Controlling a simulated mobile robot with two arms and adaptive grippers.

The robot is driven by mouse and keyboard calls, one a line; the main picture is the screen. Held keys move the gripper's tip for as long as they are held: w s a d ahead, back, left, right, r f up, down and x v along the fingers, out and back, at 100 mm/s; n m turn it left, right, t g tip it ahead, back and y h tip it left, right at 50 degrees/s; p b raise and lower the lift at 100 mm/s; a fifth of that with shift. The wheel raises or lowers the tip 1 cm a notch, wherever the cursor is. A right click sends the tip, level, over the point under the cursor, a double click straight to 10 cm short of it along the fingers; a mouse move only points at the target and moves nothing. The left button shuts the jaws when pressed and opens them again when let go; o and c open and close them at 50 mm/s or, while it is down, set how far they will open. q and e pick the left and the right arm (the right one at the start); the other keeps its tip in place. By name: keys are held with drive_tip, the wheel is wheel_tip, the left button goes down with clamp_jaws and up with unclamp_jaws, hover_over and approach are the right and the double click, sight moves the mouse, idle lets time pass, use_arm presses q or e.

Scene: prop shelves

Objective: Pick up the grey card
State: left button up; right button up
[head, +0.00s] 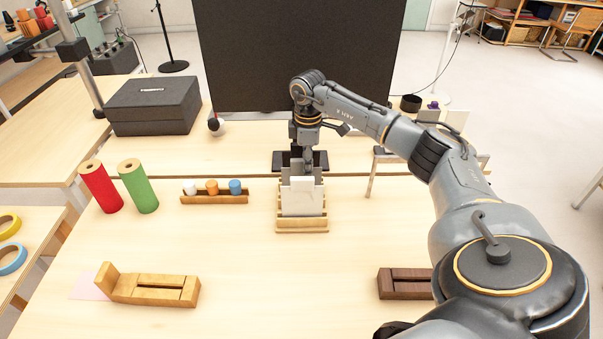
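A wooden slotted rack (302,225) stands in the middle of the table. A white card (300,200) stands upright in it at the front. Behind it stands a grey card (285,168), its lower part hidden by the white card. My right gripper (303,172) points down at the top of the grey card, from above the rack. Its fingertips are small and overlap the cards, so I cannot tell whether they are closed on the grey card. My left gripper is not in view.
A red roll (101,188) and a green roll (138,187) stand left of a wooden holder (214,199) with small coloured pieces. Wooden blocks lie at the front left (150,289) and front right (402,284). A black box (152,105) sits at the back left. The front middle is clear.

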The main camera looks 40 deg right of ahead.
clamp_jaws()
